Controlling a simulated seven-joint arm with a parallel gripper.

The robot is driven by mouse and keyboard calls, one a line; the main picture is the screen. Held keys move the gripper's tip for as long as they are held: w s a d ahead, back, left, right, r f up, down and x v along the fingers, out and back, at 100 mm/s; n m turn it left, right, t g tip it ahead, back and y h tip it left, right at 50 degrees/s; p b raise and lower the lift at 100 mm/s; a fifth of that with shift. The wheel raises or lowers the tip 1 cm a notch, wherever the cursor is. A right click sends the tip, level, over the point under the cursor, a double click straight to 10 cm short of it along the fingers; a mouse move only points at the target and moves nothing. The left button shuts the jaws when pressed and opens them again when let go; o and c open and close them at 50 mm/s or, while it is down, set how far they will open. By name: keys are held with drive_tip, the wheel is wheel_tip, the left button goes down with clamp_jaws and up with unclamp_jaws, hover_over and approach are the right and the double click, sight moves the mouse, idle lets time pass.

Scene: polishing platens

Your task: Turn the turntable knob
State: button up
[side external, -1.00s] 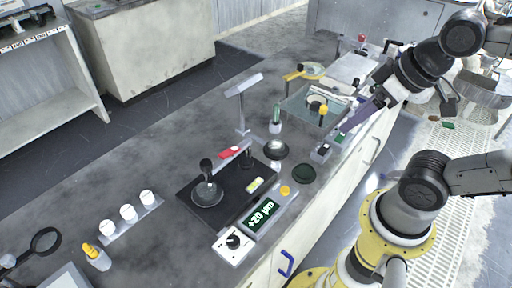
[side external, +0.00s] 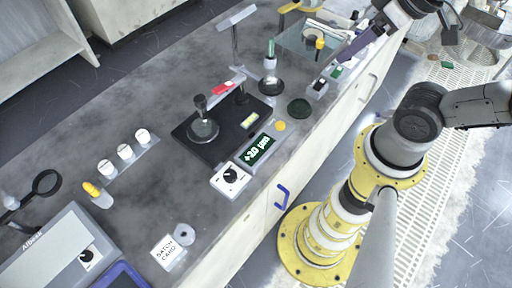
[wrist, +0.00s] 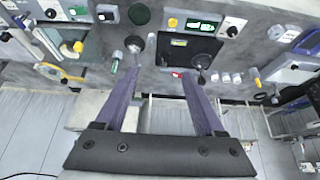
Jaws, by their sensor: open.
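Several black knobs are in view; I cannot tell for sure which is the turntable knob. One is on a small white box (side external: 231,180) beside a green "+20 µm" display (side external: 258,149); this box also shows in the wrist view (wrist: 231,27). Another knob is on a grey box (side external: 50,250) at the lower left. A black base (side external: 222,138) carries a round disc with an upright black handle (side external: 201,110). My gripper (wrist: 159,72) has long purple fingers, spread apart and empty, touching no knob. In the side view it is at the upper right, away from both boxes.
Three white-capped jars (side external: 124,152) stand in a row left of the black base. A lamp-like stand (side external: 236,45), a dark dish (side external: 271,86) and a glass-sided tray (side external: 305,40) are farther back. A blue handle (side external: 282,197) sticks out from the bench front.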

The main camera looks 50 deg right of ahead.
drive_tip(key=w+a+r+n, duration=0.1)
drive_tip(key=w+r+n, duration=0.2)
drive_tip(key=w+n, duration=0.3)
drive_tip(key=n+g, duration=0.6)
drive_tip(key=n, duration=0.9)
hover_over(230, 174)
wheel_tip(230, 174, down, 19)
wheel_tip(230, 174, down, 14)
drive_tip(key=shift+r, duration=0.25)
clamp_jaws()
